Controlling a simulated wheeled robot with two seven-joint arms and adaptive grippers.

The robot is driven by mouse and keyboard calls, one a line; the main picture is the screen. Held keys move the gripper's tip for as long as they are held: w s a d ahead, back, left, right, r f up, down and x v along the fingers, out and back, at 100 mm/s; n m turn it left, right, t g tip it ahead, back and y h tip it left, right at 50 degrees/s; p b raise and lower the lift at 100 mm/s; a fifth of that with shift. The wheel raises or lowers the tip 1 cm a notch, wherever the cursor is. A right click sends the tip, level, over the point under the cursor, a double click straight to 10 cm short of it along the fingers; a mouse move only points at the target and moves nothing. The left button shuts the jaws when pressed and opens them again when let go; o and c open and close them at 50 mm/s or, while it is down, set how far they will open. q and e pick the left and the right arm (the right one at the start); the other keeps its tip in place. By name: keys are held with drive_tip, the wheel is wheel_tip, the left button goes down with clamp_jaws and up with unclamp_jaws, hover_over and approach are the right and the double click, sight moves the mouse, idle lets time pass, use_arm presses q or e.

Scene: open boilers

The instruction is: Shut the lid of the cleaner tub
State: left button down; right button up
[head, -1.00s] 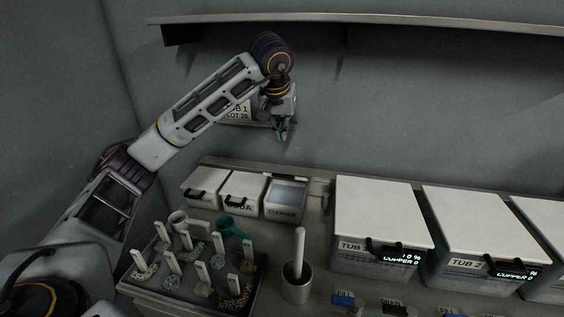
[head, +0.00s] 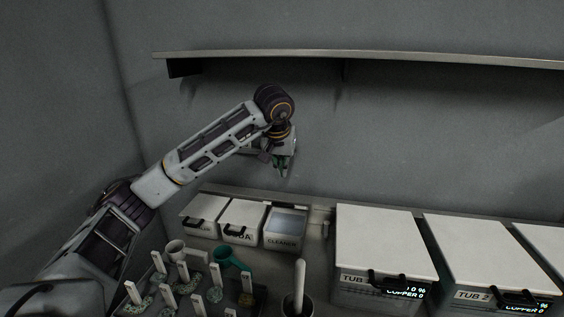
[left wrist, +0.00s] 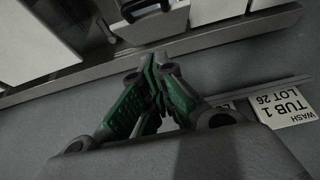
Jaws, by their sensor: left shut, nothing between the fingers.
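The cleaner tub (head: 281,241) stands at the back of the counter in the head view, the rightmost of three small tubs. Its top shows a grey-blue inside with a pale rim, so it looks open. A thin pale edge with a dark piece shows just behind and right of it; I cannot tell if this is its raised lid. My left gripper (head: 282,168) is shut and empty, above and behind the tub, near the wall and apart from the tub. Its closed green fingers show in the left wrist view (left wrist: 152,64). My right gripper is not in view.
The soda tub (head: 242,219) and another small tub (head: 205,213) have white lids down. Large tubs (head: 385,243) stand to the right. A shelf (head: 350,55) hangs above.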

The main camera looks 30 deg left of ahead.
sight(286, 206)
use_arm(q)
drive_tip(key=p+x, duration=0.1)
drive_tip(key=x, duration=0.5)
drive_tip(key=shift+f, duration=0.35)
drive_tip(key=shift+s+d+f+p, duration=0.15)
drive_tip(key=shift+s+d+f, duration=0.05)
drive_tip(key=shift+s+f, duration=0.45)
drive_tip(key=shift+s+d+f+p, duration=0.15)
drive_tip(key=shift+s+f, duration=0.3)
drive_tip(key=shift+s, duration=0.3)
drive_tip(key=shift+f, duration=0.15)
